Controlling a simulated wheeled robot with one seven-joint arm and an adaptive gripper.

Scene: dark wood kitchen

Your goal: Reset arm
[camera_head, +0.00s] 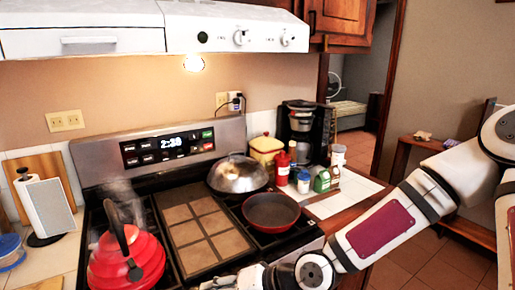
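My arm comes in from the right edge, bends at a joint and slopes down to the left across the front of the stove. Its end, with my gripper (222,283), is at the bottom edge, in front of the griddle and partly cut off by the frame. The fingers do not show clearly, so I cannot tell whether they are open or shut, or whether they hold anything.
On the stove are a steaming red kettle (126,260), a tiled griddle plate (205,235), a domed metal pan (238,174) and a red pan (270,212). Bottles, including a red one (282,167), and a coffee maker (303,125) stand behind right. Open floor lies right.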

